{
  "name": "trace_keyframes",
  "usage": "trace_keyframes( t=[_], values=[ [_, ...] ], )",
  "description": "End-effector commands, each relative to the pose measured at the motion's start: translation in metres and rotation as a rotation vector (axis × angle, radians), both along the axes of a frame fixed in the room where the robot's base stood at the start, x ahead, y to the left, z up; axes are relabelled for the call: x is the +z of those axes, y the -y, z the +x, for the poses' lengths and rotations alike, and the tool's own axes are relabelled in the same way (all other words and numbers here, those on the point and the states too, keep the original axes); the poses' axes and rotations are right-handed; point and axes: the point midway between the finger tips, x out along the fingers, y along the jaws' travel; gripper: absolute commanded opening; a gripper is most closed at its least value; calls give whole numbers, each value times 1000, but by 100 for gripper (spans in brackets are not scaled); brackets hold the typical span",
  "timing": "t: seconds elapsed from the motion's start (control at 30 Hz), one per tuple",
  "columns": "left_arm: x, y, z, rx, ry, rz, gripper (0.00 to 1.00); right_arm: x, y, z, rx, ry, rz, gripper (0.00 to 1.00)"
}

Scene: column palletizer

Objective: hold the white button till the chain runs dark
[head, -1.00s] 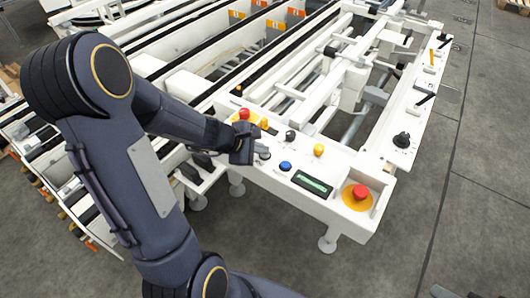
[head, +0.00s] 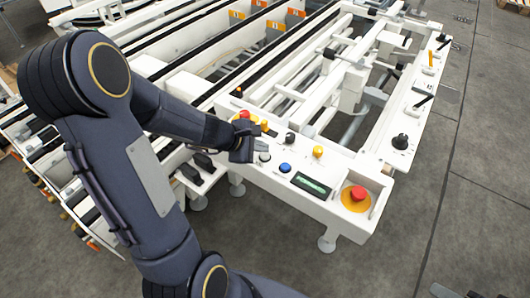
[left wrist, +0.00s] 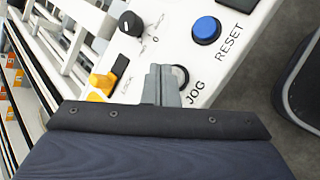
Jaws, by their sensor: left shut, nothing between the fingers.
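The white button (left wrist: 180,76), a pale cap in a dark ring beside the word JOG, is on the control panel (head: 228,110). My left gripper (left wrist: 162,76) is shut and empty, its grey fingertips beside the button and covering part of its left side. I cannot tell whether they touch it. In the head view the button (head: 264,157) shows just right of my left gripper (head: 256,149). Dark chain strips (head: 279,56) run along the white conveyor. Part of what looks like my right gripper (head: 440,290) shows at the bottom right edge.
A blue RESET button (left wrist: 206,29) and a black knob (left wrist: 131,23) are near the white button. Yellow parts (left wrist: 101,84) lie left of my fingers. A red mushroom button (head: 358,193) on a yellow disc and a green display (head: 311,184) are on the panel's right. Grey floor is open at right.

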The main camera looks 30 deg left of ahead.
Motion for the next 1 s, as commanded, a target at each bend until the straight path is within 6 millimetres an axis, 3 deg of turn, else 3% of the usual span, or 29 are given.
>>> trace_keyframes(
  t=[0.27,0.77,1.0],
  values=[
    [1,0,0,-1,0,1,0,1,0,0,0,0,0,50],
    [48,0,0,-1,1,0,0,43,0,0,0,0,0,50],
    [50,0,0,-1,0,1,0,44,0,0,0,0,0,50]
  ],
)
